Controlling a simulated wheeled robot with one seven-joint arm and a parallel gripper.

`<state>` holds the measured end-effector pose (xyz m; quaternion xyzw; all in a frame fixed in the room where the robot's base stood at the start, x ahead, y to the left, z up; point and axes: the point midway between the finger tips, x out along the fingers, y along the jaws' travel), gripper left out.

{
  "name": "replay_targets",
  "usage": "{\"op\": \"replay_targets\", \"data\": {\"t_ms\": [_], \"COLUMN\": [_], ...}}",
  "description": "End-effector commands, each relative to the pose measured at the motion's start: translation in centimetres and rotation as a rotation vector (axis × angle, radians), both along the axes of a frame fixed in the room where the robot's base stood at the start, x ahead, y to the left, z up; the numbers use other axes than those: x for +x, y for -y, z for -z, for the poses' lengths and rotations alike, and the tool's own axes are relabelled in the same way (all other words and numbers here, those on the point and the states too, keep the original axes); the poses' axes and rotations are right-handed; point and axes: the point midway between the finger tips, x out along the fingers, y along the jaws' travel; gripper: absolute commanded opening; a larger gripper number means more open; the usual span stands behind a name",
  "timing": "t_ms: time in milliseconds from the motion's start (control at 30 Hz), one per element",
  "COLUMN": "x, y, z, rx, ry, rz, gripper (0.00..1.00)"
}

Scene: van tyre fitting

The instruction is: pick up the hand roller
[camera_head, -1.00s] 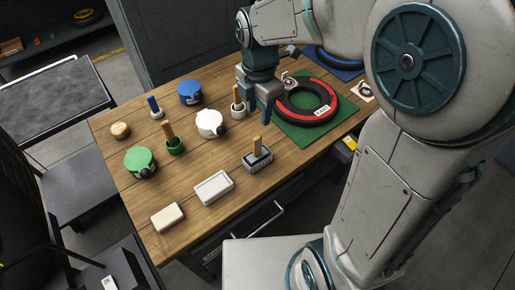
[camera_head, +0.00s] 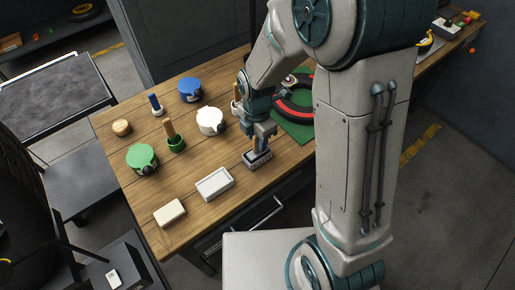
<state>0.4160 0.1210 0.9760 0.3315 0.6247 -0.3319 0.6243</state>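The hand roller appears to be the wooden-handled tool (camera_head: 257,145) standing upright in a small grey holder (camera_head: 257,161) with a label on its front, near the table's front edge. Only the lower part of the handle shows; its working end is hidden in the holder. My gripper (camera_head: 260,138) points down right over this holder, its fingers at the upper part of the handle. I cannot tell whether the fingers touch the handle or are closed on it.
A white tray (camera_head: 215,185) and a cream block (camera_head: 170,213) lie to the left. Green (camera_head: 141,158), white (camera_head: 210,120) and blue (camera_head: 190,91) lidded pots stand behind, with a green cup (camera_head: 176,145). A tyre (camera_head: 292,100) on a green mat (camera_head: 297,131) is partly hidden by my arm.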

Motion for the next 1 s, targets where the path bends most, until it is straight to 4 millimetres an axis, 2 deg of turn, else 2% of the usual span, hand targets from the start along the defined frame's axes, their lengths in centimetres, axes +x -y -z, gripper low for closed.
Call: {"op": "replay_targets", "data": {"t_ms": [300,333,467,833,1000], "x": [0.01,0.01,0.01,0.03,0.09], "y": [0.02,0.01,0.01,-0.01,-0.03], "z": [0.64,0.63,0.62,0.51,-0.23], "rx": [0.0,0.0,0.0,0.0,0.001], "ry": [0.001,0.001,0.001,0.001,0.004], "rz": [0.0,0.0,0.0,0.0,0.0], "gripper": [0.39,0.36,0.0,0.0,0.0]}}
